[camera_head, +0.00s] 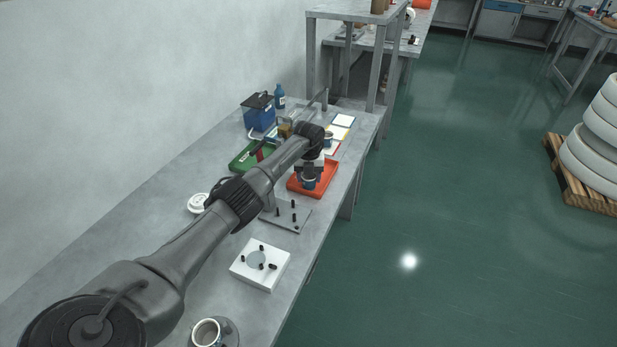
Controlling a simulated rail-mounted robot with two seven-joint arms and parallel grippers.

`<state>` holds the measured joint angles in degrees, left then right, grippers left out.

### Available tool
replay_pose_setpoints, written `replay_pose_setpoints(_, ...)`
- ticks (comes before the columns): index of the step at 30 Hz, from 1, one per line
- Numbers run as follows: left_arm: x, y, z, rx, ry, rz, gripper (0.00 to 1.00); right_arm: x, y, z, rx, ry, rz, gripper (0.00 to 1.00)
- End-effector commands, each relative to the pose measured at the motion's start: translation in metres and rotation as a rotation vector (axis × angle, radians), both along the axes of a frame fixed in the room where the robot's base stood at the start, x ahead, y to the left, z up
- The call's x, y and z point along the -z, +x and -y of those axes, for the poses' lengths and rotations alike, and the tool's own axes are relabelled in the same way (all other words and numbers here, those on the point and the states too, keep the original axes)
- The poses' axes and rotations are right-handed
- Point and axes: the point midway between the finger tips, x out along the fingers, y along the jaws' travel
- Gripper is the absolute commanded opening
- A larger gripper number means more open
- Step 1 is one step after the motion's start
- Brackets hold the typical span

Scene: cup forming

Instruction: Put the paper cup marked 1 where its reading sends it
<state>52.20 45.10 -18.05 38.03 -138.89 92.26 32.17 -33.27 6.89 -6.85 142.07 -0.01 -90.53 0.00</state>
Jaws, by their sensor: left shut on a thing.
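My left arm reaches from the lower left to the far part of the bench. My left gripper (310,175) points down and is shut on a small blue paper cup (309,184). The cup is at the orange tray (327,184); I cannot tell whether it rests in the tray or is held just above it. Its mark is too small to read. Another small cup (328,141) is farther back, by the coloured cards (338,132). My right gripper is out of view.
A grey plate with black pegs (287,216) and a white block with black pegs (261,264) are nearer on the bench (150,235). A mug (206,332) is in front. A green tray (240,160), blue box (258,116) and blue bottle (280,97) are behind.

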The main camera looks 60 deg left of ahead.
Motion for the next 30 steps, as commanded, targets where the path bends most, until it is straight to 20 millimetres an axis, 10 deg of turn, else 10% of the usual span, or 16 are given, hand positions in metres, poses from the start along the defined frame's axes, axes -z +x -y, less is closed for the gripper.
replay_pose_setpoints(4,0.005,0.000,0.000,0.000,0.001,0.000,0.34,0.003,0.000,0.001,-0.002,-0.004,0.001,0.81)
replay_pose_setpoints(5,0.003,0.000,0.000,0.000,0.001,0.000,0.58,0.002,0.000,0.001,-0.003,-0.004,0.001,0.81)
replay_pose_setpoints(12,0.003,0.000,0.000,0.000,0.001,-0.001,0.81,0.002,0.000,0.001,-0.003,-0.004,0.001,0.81)
replay_pose_setpoints(30,-0.043,0.000,0.000,-0.001,0.001,0.001,0.81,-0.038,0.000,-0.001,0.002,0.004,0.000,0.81)
